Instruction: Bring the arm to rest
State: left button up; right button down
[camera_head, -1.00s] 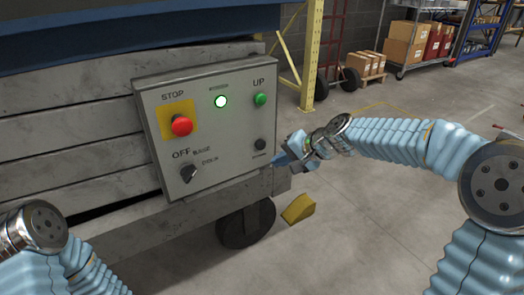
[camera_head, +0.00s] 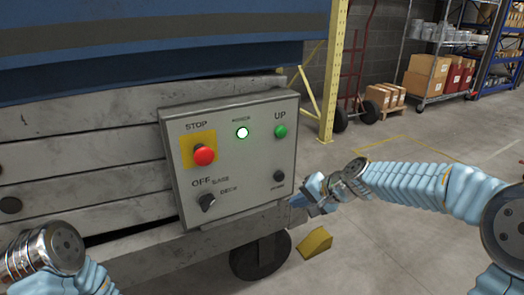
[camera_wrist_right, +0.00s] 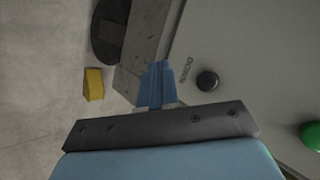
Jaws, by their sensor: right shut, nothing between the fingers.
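My right gripper (camera_head: 308,192) is beside the lower right corner of a grey control panel (camera_head: 240,165), with its blue fingers shut and empty. In the right wrist view the shut fingers (camera_wrist_right: 156,84) point toward the panel's lower edge, near a black button (camera_wrist_right: 207,80). I cannot tell from these views whether they touch the panel. The panel carries a red STOP button (camera_head: 204,155), a lit white lamp (camera_head: 242,133), a green UP button (camera_head: 281,131) and a black selector knob (camera_head: 207,202). My left arm shows at the lower left, but its gripper is out of view.
The panel is fixed to a grey slatted machine (camera_head: 80,165) with a blue top (camera_head: 150,50). A black wheel (camera_head: 260,258) and a yellow wedge (camera_head: 315,242) are on the floor below. A yellow post (camera_head: 333,80) and shelves stand behind. Open floor lies at the right.

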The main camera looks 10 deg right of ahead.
jog(key=s+a+f+n+g+h+p, duration=0.15)
jog(key=s+f, duration=0.25)
jog(key=f, duration=0.5)
jog(key=s+a+f+g+p, duration=0.1)
jog(key=s+f+g+p, duration=0.15)
jog(key=f, duration=0.65)
pick_arm(q)
notch_tip(320, 180, up, 7)
jog(key=d+p, duration=0.1)
jog(key=p, duration=0.1)
jog(key=shift+s, duration=0.2)
pick_arm(e)
jog(key=s+a+f+n+g, duration=0.1)
jog(key=s+a+f+n, duration=0.1)
jog(key=s+f, duration=0.4)
jog(key=s+a+f+n+g, duration=0.1)
jog(key=s+f, duration=0.5)
jog(key=s, duration=0.8)
jog(key=shift+a+n+h, duration=0.35)
jog(key=shift+a, duration=0.05)
pick_arm(q)
jog(key=shift+f, duration=0.1)
